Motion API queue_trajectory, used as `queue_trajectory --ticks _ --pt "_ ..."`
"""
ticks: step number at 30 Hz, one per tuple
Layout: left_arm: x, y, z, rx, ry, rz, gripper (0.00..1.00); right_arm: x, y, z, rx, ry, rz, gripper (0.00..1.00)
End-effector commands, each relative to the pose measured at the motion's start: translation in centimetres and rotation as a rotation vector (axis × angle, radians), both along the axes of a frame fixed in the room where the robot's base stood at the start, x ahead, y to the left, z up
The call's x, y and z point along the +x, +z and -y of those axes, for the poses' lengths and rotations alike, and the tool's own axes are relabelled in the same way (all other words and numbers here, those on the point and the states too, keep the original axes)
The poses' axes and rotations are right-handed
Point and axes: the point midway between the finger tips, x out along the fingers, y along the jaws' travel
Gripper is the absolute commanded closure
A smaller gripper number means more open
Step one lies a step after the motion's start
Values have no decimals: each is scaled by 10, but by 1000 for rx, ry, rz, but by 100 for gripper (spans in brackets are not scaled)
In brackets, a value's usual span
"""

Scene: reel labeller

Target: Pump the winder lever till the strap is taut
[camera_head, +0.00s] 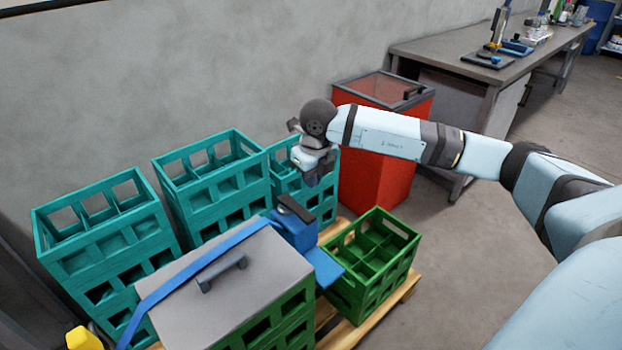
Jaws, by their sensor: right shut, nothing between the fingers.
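The blue strap (203,262) runs over the grey lid (245,290) from the lower left up to the blue winder (294,236). I cannot tell how tight it is. The winder sits at the lid's far right corner, and a flat blue piece (325,267) sticks out beside it. The dark winder lever (296,209) is on top of the winder, tilted. My right gripper (314,180) is shut and empty, pointing down above and slightly behind the lever, apart from it in the picture. My left gripper is out of view.
Teal crates (95,240) stand behind and left of the lid. A green crate (375,258) stands on the wooden pallet (400,297) at the right. A red bin (372,175) is behind my right forearm. A workbench (470,55) is at the back right.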

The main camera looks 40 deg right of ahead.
Motion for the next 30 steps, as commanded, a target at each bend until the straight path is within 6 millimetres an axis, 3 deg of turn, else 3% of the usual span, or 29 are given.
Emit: queue_trajectory --ticks 8,13,18,30 --pt "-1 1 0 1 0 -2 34 1 1 0 0 0 -2 100" --pt "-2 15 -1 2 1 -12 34 22 16 0 -5 -2 -54 100" --pt "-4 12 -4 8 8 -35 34 39 22 0 -7 0 -120 100" --pt "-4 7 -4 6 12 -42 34 41 19 1 -8 1 -136 100"
